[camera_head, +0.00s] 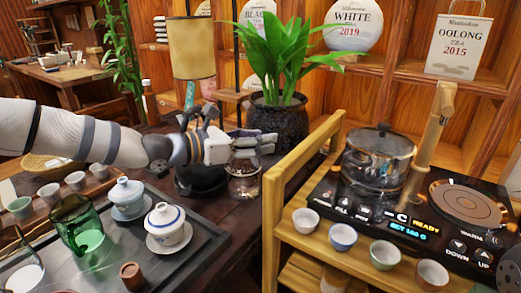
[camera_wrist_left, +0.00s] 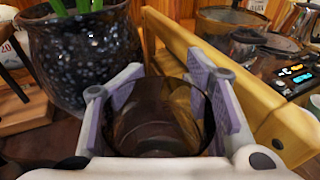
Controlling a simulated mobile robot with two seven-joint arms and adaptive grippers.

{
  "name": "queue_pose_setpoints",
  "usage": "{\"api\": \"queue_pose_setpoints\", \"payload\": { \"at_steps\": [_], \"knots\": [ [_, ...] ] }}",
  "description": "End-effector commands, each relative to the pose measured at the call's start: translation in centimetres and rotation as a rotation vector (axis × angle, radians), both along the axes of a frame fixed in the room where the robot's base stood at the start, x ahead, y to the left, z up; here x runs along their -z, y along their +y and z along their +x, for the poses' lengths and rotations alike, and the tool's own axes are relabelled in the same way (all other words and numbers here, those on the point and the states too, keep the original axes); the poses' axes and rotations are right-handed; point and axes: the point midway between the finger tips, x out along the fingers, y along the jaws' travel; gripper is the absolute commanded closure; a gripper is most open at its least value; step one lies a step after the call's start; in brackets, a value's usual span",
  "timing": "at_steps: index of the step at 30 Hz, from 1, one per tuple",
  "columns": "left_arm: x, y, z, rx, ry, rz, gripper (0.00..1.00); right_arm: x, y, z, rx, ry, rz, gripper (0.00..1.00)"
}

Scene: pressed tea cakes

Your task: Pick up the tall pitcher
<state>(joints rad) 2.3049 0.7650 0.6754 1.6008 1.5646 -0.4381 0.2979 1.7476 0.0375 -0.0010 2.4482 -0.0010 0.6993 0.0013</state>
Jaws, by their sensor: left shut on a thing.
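A clear glass pitcher (camera_head: 243,182) stands at the right edge of the dark wooden table, beside the shelf stand. My left gripper (camera_head: 265,143) reaches in from the left at the pitcher's upper part. In the left wrist view the fingers lie on both sides of the round glass pitcher (camera_wrist_left: 157,125) and are shut on it. Its rim and empty-looking inside show there; its lower part is hidden. From these frames I cannot tell whether its base is off the table. My right gripper is not in view.
A dark plant pot (camera_head: 277,118) stands close behind the gripper. A yellow wooden stand (camera_head: 272,215) with a glass kettle (camera_head: 378,155) and several cups is close on the right. A tea tray (camera_head: 205,240) with lidded bowls and a green glass vessel (camera_head: 82,228) lies left.

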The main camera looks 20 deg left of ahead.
Motion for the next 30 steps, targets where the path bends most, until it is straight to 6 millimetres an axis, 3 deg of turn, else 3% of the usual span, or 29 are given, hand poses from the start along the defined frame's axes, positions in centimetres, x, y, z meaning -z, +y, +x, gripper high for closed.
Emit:
{"api": "queue_pose_setpoints", "payload": {
  "at_steps": [1,10,21,30],
  "knots": [
    [-1.2,0.6,-0.2,-0.002,-0.01,-0.001,1.0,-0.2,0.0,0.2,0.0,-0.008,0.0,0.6],
    [-5.8,3.6,-2.0,-0.001,-0.014,-0.001,1.0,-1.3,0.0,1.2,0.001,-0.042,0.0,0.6],
    [-8.1,8.4,-4.6,-0.001,-0.012,-0.001,1.0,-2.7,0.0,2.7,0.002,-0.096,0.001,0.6],
    [-9.0,10.6,-5.8,0.0,-0.008,-0.002,1.0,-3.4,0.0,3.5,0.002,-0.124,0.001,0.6]
  ]
}}
